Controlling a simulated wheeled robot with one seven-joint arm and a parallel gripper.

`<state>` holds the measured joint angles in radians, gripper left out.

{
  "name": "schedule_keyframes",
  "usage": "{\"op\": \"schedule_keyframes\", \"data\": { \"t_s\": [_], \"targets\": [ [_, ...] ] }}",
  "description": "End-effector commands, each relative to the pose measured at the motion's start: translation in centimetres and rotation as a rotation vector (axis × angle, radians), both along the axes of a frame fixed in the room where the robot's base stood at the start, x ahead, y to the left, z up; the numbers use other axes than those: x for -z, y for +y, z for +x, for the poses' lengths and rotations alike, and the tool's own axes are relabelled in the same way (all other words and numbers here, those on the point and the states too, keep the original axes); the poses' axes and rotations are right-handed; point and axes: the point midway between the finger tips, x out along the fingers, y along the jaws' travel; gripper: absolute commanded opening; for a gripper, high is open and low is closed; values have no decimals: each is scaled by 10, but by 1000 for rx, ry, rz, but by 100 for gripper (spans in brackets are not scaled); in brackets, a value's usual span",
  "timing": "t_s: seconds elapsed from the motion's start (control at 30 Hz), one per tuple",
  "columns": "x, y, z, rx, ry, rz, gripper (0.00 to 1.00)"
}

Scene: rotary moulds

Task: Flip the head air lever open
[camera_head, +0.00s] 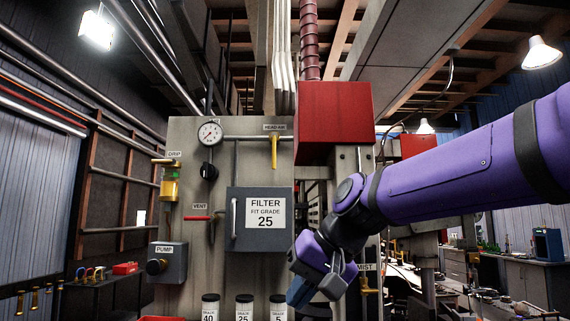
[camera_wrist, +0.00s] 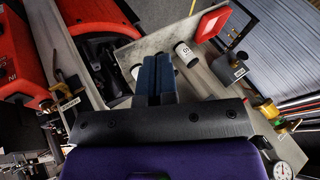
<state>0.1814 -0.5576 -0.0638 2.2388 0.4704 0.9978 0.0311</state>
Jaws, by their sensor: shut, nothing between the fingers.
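The head air lever (camera_head: 274,152) is a yellow handle under the HEAD AIR label (camera_head: 275,127) on the grey panel. It hangs straight down from a horizontal pipe, across the pipe's line. I cannot make it out in the wrist view. My gripper (camera_head: 300,291) is low in front of the panel, below and to the right of the lever and well apart from it. In the wrist view its blue fingers (camera_wrist: 155,78) are together with nothing between them.
The filter box (camera_head: 234,221) stands below the lever, with canisters (camera_head: 244,306) under it. A red box (camera_head: 334,122) juts out to the lever's right. A gauge (camera_head: 210,134), a red vent lever (camera_head: 197,218) and the pump box (camera_head: 167,263) are to the left. A yellow mist lever (camera_head: 369,286) is right of my gripper.

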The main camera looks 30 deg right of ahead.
Motion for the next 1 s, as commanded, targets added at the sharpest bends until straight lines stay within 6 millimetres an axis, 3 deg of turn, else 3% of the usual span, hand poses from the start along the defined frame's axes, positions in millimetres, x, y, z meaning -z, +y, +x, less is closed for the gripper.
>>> {"op": "schedule_keyframes", "data": {
  "t_s": [0.1, 0.3, 0.5, 0.6, 0.8, 1.0],
  "targets": [
    [-42, -21, 37, 102, -47, 170, 0],
    [-116, -69, 90, 238, -167, 441, 0],
    [-189, -135, 129, 336, -324, 677, 0],
    [-219, -167, 139, 364, -402, 768, 0],
    [-259, -211, 147, 386, -513, 882, 0],
    [-271, -223, 148, 388, -547, 914, 0]
  ]
}}
